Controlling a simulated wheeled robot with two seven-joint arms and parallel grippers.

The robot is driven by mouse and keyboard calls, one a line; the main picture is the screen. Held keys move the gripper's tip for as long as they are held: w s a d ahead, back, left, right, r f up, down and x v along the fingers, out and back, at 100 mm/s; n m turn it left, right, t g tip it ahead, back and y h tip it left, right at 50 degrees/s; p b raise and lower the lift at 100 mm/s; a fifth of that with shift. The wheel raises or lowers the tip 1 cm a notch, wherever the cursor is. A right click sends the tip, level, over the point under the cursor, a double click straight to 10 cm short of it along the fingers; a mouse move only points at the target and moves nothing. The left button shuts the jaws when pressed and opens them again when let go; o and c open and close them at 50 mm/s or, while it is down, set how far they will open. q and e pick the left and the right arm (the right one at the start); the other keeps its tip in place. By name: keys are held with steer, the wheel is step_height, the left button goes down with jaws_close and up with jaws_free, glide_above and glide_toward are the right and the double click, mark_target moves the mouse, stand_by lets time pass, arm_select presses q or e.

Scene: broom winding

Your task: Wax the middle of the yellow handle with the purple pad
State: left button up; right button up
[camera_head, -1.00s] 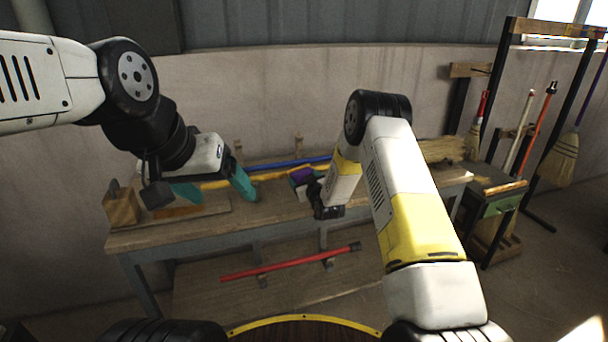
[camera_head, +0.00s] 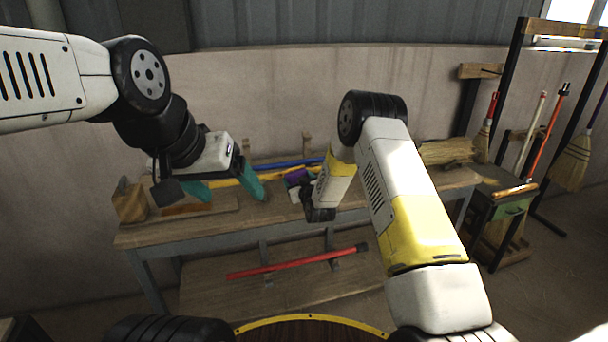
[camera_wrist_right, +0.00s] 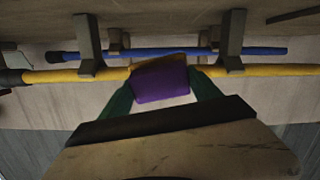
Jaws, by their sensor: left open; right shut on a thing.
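The yellow handle (camera_wrist_right: 60,75) lies across the workbench on supports, level in the right wrist view; it also shows in the head view (camera_head: 222,183). The purple pad (camera_wrist_right: 160,83) is held between the teal fingers of my right gripper (camera_wrist_right: 162,88), which is shut on it. In the right wrist view the pad overlaps the middle stretch of the handle; I cannot tell whether they touch. In the head view the pad (camera_head: 297,177) is partly hidden by my right arm. My left gripper (camera_head: 225,191) is open and empty, its teal fingers spread near the handle's left part.
A blue handle (camera_wrist_right: 190,52) runs parallel behind the yellow one. Dark brackets (camera_wrist_right: 88,45) and (camera_wrist_right: 232,42) stand along the handles. A wooden block (camera_head: 130,203) sits at the bench's left end. A red handle (camera_head: 300,262) lies on the lower shelf. Brooms (camera_head: 568,160) hang at right.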

steer(key=shift+s+a, duration=0.45)
steer(key=shift+a, duration=0.9)
steer(key=shift+s+a, duration=0.45)
steer(key=shift+a, duration=0.85)
steer(key=shift+s+a, duration=0.45)
steer(key=shift+a, duration=0.9)
steer(key=shift+s+a, duration=0.25)
steer(key=shift+a, duration=0.1)
steer(key=shift+w+d+f, duration=0.1)
steer(key=shift+w+d, duration=0.15)
steer(key=shift+d, duration=0.3)
steer(key=shift+w+d, duration=0.2)
steer(key=shift+d, duration=0.35)
steer(key=shift+w+d, duration=0.2)
steer(key=shift+d, duration=0.55)
steer(key=shift+w+d, duration=0.2)
steer(key=shift+d, duration=0.55)
steer(key=shift+w+d, duration=0.2)
steer(key=shift+d, duration=0.55)
steer(key=w+d, duration=0.2)
steer(key=d, duration=0.4)
steer(key=shift+w+d, duration=0.25)
steer(key=shift+d, duration=0.05)
steer(key=shift+s, duration=0.1)
steer(key=shift+v, duration=2.9)
